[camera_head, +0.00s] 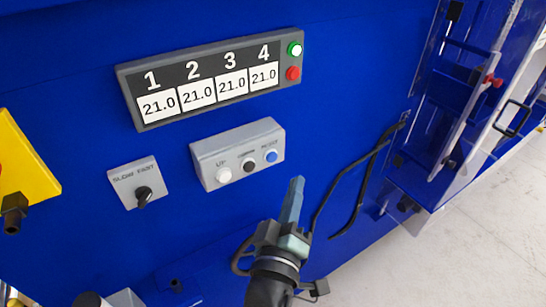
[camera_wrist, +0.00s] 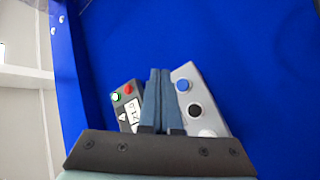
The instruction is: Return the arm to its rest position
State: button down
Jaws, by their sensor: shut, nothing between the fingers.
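My gripper (camera_head: 296,184) is in the lower middle of the head view, its fingers together and pointing up, with nothing held. In the head view its tip is just below and right of the grey button box (camera_head: 235,160), which has a white, a black and a blue button. In the wrist view the shut fingers (camera_wrist: 159,75) stand between the display panel (camera_wrist: 128,104) on the left and the button box (camera_wrist: 190,75) on the right. I cannot tell whether the fingers touch anything.
The display panel (camera_head: 210,80) reads 21.0 in four fields, with its green light lit above a red button. A speed knob box (camera_head: 134,183) and a yellow plate (camera_head: 20,160) are at left. Black cables (camera_head: 350,190) and a clear door frame (camera_head: 470,100) are at right.

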notch_tip(320, 180, up, 26)
jog(key=s+d+m+t, duration=0.1)
jog(key=s+m+t, duration=0.1)
jog(key=m+t, duration=0.4)
jog(key=s+r+m+t+y, duration=0.1)
jog(key=s+r, duration=0.3)
jog(key=r, duration=0.3)
jog(key=s+a+r+t+y, duration=0.1)
jog(key=s+r+y, duration=0.1)
jog(key=s+r, duration=0.3)
notch_tip(320, 180, up, 3)
jog(key=shift+s+a+r+m+t, duration=0.15)
jog(key=shift+s+a+m+t, duration=0.15)
jog(key=shift+m+t, duration=0.1)
